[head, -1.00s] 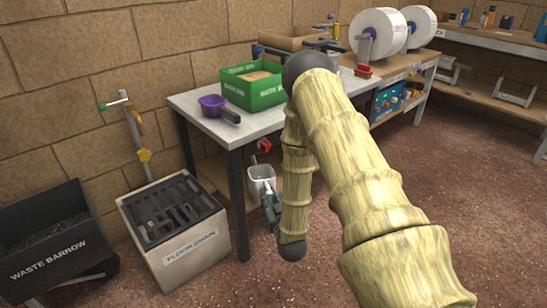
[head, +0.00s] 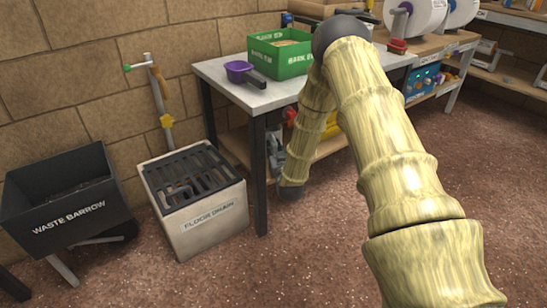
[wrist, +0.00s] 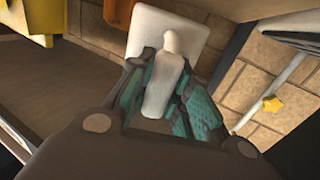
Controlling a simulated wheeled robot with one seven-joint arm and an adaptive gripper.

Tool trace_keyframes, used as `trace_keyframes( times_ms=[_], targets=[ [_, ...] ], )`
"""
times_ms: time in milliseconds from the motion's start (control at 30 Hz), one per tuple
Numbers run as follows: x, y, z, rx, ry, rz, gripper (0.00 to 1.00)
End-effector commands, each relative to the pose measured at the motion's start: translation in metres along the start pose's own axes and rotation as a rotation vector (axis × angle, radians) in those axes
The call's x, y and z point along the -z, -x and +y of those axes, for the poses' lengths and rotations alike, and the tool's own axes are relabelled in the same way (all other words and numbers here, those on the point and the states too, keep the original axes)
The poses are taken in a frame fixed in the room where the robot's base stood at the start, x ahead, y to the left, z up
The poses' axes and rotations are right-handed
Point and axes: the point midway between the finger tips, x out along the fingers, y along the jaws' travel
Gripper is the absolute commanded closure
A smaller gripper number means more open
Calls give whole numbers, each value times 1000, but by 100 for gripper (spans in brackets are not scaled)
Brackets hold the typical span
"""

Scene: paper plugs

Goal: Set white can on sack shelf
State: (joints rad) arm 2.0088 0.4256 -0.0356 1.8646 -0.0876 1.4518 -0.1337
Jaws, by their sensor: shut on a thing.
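The white can (wrist: 163,85) is between the teal fingers of my gripper (wrist: 158,108) in the wrist view. The gripper is shut on it. In the head view my gripper (head: 275,153) is under the grey-topped table, beside its front leg, partly hidden by my arm; the can is not clear there. The lower wooden shelf (head: 237,143) of this table is partly hidden behind the leg and my arm. Yellow items (head: 329,128) rest on it, and a brown shelf board (wrist: 50,85) shows at the left in the wrist view.
The table (head: 225,77) carries a purple scoop (head: 238,70) and a green bark bin (head: 278,56). Its dark front leg (head: 258,175) stands close to my gripper. A floor drain box (head: 205,220) and a waste barrow (head: 70,210) stand to the left. Floor at the right is clear.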

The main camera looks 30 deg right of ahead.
Motion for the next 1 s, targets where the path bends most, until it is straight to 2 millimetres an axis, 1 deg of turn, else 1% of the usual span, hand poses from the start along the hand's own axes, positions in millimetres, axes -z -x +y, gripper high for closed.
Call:
trace_keyframes(
  times_ms=[100, 300, 367, 800, 833, 900, 933, 1000],
  targets=[
    [-2, -11, -2, 0, 0, 3, 100],
    [-31, -10, -1, -1, 0, 0, 100],
    [-35, -10, -1, -1, 0, 0, 100],
    [-38, -10, -2, 0, 0, 1, 100],
    [-38, -10, -2, 0, 0, 0, 75],
    [-38, -10, -2, 0, 0, 0, 62],
    [-38, -10, -2, 0, 0, 0, 59],
    [-38, -10, -2, 0, 0, 0, 59]
  ],
)
